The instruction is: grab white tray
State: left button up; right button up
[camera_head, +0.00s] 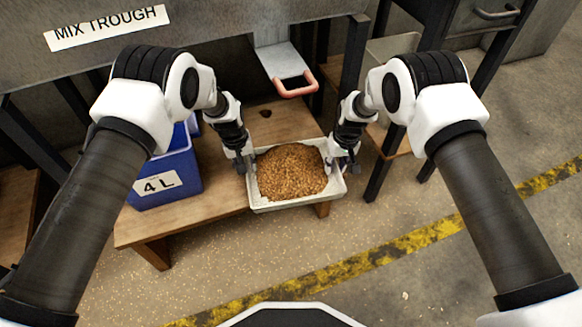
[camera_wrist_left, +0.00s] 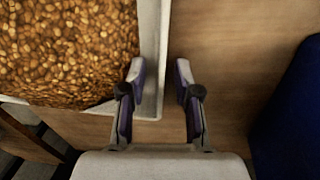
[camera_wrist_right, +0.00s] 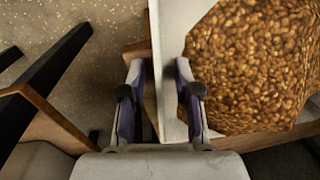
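The white tray (camera_head: 298,203) sits on the low wooden bench, filled with brown grain (camera_head: 291,171). My left gripper (camera_head: 243,165) is at the tray's left side and my right gripper (camera_head: 343,166) is at its right side, both pointing down. In the left wrist view my open left gripper (camera_wrist_left: 160,80) has the tray's side wall (camera_wrist_left: 150,55) between its fingers, with a gap to the outer finger. In the right wrist view my open right gripper (camera_wrist_right: 160,80) has the opposite wall (camera_wrist_right: 157,45) between its fingers. Finger depth against the rim is hard to tell.
The wooden bench (camera_head: 190,222) carries a blue bin (camera_head: 165,180) marked 4 L, left of the tray. Dark frame legs (camera_head: 378,178) stand close on the right.

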pick_arm(q)
grip_shut()
pick_arm(e)
grip_shut()
pick_arm(q)
jog(key=shift+r, duration=0.2)
pick_arm(e)
jog(key=shift+r, duration=0.15)
